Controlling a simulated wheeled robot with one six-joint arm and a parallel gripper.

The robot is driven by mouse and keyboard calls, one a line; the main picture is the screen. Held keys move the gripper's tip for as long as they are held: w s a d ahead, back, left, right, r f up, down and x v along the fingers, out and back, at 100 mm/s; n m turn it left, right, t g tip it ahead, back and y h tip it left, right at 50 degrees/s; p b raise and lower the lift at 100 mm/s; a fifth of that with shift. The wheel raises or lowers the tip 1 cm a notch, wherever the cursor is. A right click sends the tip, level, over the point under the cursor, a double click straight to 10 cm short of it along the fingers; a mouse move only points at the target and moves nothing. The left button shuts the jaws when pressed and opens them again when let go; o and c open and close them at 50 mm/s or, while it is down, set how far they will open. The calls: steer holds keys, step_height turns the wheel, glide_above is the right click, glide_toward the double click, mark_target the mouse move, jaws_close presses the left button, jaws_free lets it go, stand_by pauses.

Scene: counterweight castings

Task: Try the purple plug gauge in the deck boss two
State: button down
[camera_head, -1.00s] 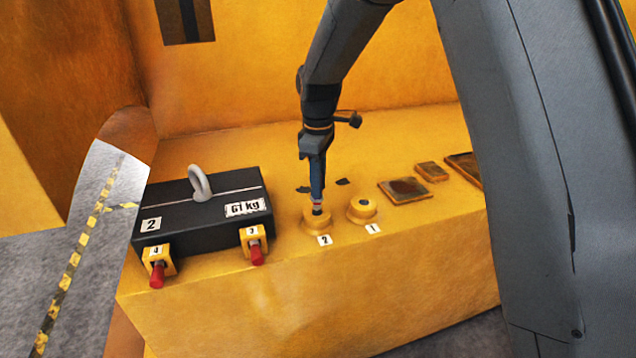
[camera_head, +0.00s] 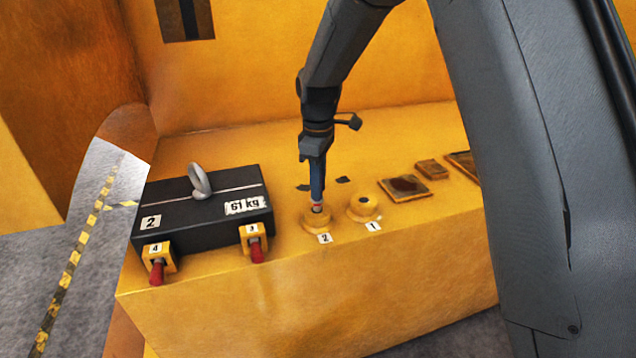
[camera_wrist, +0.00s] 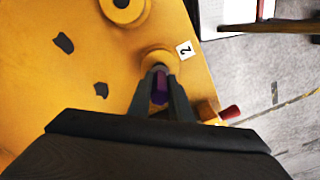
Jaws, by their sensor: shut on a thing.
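My gripper (camera_head: 317,203) is over deck boss two (camera_head: 316,221), a yellow round boss with a white label "2" in front of it. In the wrist view my gripper (camera_wrist: 160,72) is shut on the purple plug gauge (camera_wrist: 160,88), whose purple end shows between the fingers. Deck boss two (camera_wrist: 158,55) lies right past the fingertips in that view. The gauge's lower end is hidden by the fingers, and I cannot tell how deep it sits in the boss. Deck boss one (camera_head: 363,208), with a dark hole and label "1", stands just right of boss two, empty.
A black 61 kg casting (camera_head: 202,213) with a grey lifting eye (camera_head: 199,182) stands left of the bosses. Two yellow brackets with red pins (camera_head: 257,251) sit at its front. Flat brown plates (camera_head: 405,188) lie to the right. The deck's front edge is close.

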steer(key=shift+f+b, duration=0.45)
steer(key=shift+f, duration=0.6)
steer(key=shift+r, duration=0.1)
stand_by(1.1)
steer(key=shift+r+p, duration=1.55)
steer(key=shift+r, duration=0.9)
